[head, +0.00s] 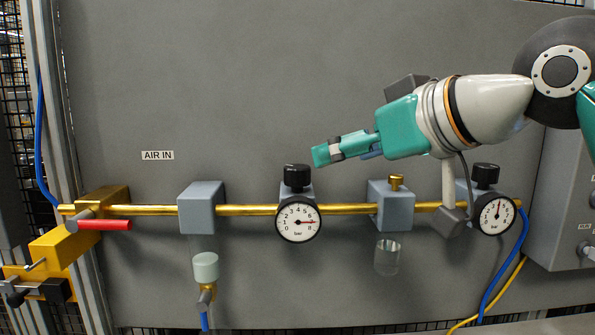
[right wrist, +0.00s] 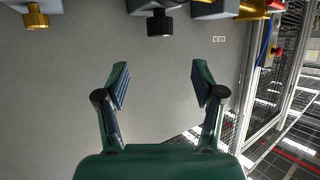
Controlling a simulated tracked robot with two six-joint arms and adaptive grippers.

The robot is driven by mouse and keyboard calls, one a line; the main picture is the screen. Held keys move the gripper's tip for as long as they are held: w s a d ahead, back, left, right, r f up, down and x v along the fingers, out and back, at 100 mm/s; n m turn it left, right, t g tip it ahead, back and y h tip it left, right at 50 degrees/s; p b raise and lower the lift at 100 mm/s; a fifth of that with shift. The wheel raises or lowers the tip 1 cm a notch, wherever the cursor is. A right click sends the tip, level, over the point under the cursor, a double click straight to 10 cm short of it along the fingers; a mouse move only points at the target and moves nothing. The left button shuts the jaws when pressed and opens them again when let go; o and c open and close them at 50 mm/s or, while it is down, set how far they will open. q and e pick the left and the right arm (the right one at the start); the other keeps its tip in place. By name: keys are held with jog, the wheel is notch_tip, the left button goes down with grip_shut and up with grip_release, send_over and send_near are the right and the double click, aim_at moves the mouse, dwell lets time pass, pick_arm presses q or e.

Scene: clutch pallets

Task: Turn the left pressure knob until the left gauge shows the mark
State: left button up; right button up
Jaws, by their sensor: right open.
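The left pressure knob (head: 297,177) is black and sits on top of its regulator on the brass pipe. My left gripper is not in view.
A brass knob (head: 396,183) on a grey block stands to the right. Farther right are a second black knob (head: 486,175) and gauge (head: 495,215). A grey block (head: 202,207) and red-handled valve (head: 104,225) are on the left.

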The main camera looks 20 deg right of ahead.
aim_at(301, 168)
jog(key=x, duration=1.3)
jog(key=shift+s, duration=0.1)
jog(key=c, duration=1.2)
